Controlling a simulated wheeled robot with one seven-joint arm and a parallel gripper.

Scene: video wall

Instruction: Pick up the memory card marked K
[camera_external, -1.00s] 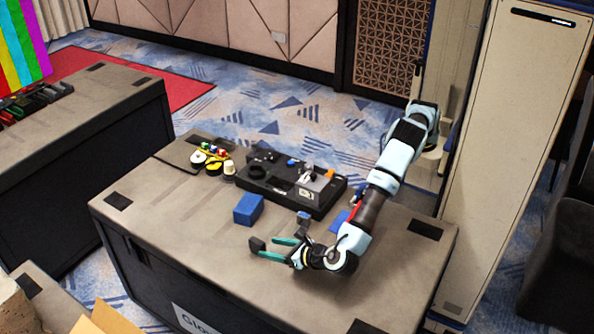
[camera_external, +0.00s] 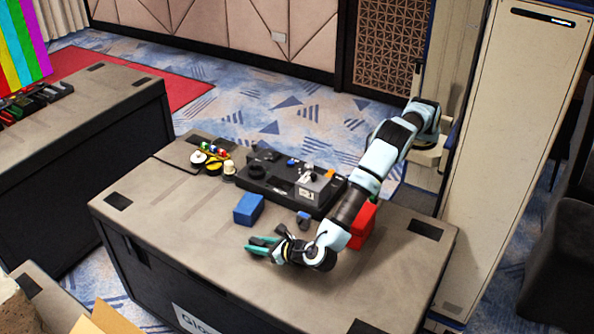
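No marking K can be read in this view, and I cannot single out the memory card. My gripper (camera_external: 258,246) is low over the front middle of the grey-topped case table (camera_external: 180,215), its teal fingers pointing left. The fingers look close together, but the angle does not show whether they are shut or if anything is between them. A blue box (camera_external: 248,209) stands just behind the fingers. A small dark-blue item (camera_external: 303,219) lies behind my wrist. A black tray (camera_external: 265,177) with a grey device (camera_external: 313,188) is farther back.
A red box (camera_external: 362,228) stands right behind my forearm. Several small coloured items and a yellow-black roll (camera_external: 213,168) sit at the back left. The table's front left is clear. A tall cream cabinet (camera_external: 510,150) stands at the right.

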